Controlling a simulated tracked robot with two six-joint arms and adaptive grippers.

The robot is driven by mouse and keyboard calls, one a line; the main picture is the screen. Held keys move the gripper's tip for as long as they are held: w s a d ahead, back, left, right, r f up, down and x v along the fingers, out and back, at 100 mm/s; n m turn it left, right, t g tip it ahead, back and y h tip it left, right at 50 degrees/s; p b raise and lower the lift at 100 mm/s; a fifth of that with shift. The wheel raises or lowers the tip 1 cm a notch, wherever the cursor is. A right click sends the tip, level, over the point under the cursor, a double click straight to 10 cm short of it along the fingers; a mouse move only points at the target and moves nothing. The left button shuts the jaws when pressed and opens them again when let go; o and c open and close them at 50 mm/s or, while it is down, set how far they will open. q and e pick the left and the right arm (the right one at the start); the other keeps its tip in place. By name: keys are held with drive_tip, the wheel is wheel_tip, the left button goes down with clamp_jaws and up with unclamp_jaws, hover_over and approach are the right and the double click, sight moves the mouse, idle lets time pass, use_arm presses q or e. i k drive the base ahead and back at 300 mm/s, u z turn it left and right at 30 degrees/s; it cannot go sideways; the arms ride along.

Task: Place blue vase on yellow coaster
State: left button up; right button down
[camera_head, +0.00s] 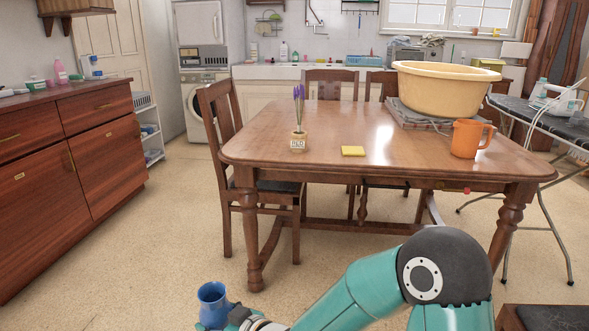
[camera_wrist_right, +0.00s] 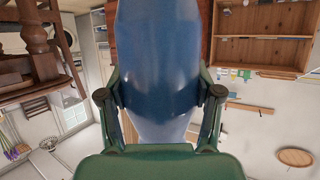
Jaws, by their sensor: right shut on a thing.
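The blue vase (camera_head: 212,293) is at the bottom of the head view, left of centre, with its opening up. My right gripper (camera_head: 232,314) is shut on it, well in front of the table. In the right wrist view the vase (camera_wrist_right: 158,65) fills the middle, with the fingers of my right gripper (camera_wrist_right: 160,95) on both sides of it. The yellow coaster (camera_head: 353,151) lies flat on the wooden table, with nothing on it. My left gripper is not in view.
The table (camera_head: 260,150) also holds a small pot with purple flowers (camera_head: 298,118), an orange mug (camera_head: 468,139) and a large yellow basin (camera_head: 446,88). A chair (camera_head: 222,118) stands at the table's left side. The floor before the table is clear.

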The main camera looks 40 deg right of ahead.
sight(353, 149)
drive_tip(key=u, duration=0.85)
drive_tip(key=i, duration=2.15)
drive_tip(key=z, duration=2.9)
drive_tip(key=k, duration=0.2)
drive_tip(key=z, duration=0.15)
